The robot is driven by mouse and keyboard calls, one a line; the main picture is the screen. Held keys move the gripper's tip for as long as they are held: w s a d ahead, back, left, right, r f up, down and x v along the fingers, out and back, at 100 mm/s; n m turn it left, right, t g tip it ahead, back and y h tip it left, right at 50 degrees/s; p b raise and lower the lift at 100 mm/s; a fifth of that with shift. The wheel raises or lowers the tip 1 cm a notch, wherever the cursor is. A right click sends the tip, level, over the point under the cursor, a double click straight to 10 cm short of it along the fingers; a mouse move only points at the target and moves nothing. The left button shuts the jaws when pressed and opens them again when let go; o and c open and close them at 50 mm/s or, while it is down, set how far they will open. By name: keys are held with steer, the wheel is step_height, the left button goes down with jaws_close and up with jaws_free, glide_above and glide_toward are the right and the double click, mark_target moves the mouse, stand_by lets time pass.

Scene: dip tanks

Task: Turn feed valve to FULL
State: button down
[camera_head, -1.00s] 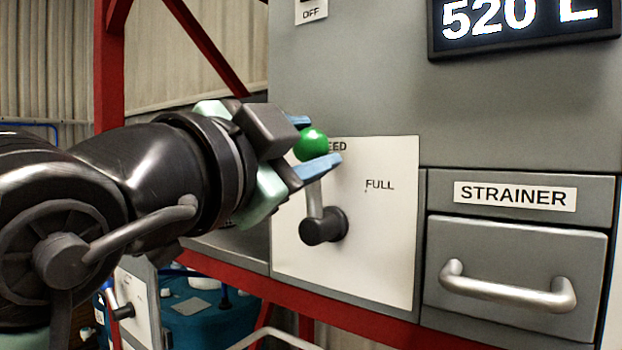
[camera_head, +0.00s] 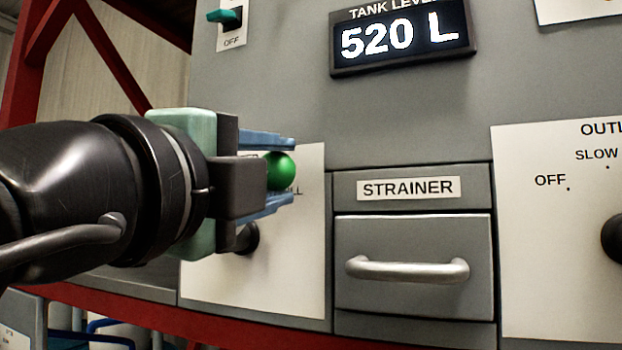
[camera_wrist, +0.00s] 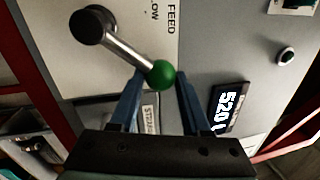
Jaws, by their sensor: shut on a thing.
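The feed valve is a lever with a green ball knob (camera_head: 280,171) on a white panel (camera_head: 300,275). Its dark hub (camera_head: 248,239) shows low behind my gripper. The lever tilts up and to the right from the hub, and the knob covers part of the FULL label (camera_head: 293,191). My gripper (camera_head: 278,172) is shut on the knob, with one blue finger above it and one below. The wrist view shows the knob (camera_wrist: 162,74) at the fingertips, the metal rod (camera_wrist: 128,51) and the hub (camera_wrist: 91,26). My gripper hides most of the rod in the head view.
Right of the panel is the STRAINER drawer (camera_head: 413,268) with a protruding handle (camera_head: 407,268). Above are a tank level display (camera_head: 402,36) reading 520 L and a green switch (camera_head: 226,16). An outlet panel (camera_head: 560,270) stands at far right. A red frame beam (camera_head: 130,312) runs below.

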steer(key=shift+f+m, duration=0.1)
steer(key=shift+m, duration=0.4)
steer(key=shift+c, duration=2)
jaws_free()
steer(key=shift+a, duration=0.1)
steer(key=shift+f, duration=0.1)
steer(key=shift+d, duration=0.2)
